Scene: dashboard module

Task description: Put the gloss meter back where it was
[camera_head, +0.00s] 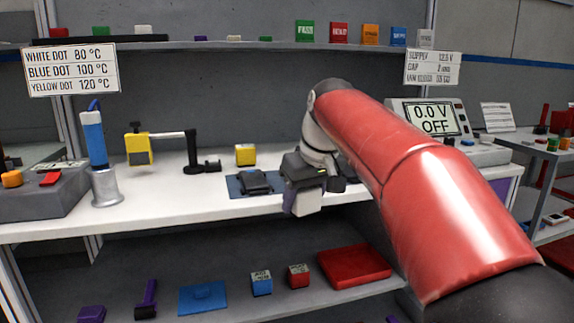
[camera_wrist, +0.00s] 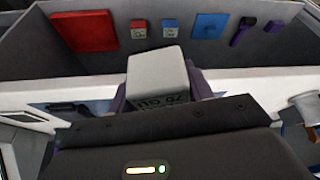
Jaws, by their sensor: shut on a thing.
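My gripper (camera_head: 303,196) is in front of the bench's front edge, near the middle of the head view. Its purple fingers (camera_wrist: 158,92) are shut on a light grey box (camera_wrist: 157,68) with dark print, partly hidden by the gripper body. The box also shows under the gripper in the head view (camera_head: 308,203). I cannot read its print well enough to tell whether it is the gloss meter. A dark device (camera_head: 256,181) lies on a blue mat (camera_head: 235,186) on the bench, just left of my gripper.
A yellow block (camera_head: 245,154) stands behind the mat. A black stand with a yellow head (camera_head: 138,149) and a blue tool in a metal holder (camera_head: 94,140) are farther left. A power supply (camera_head: 432,119) is at right. The lower shelf holds a red tray (camera_head: 353,267) and several small things.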

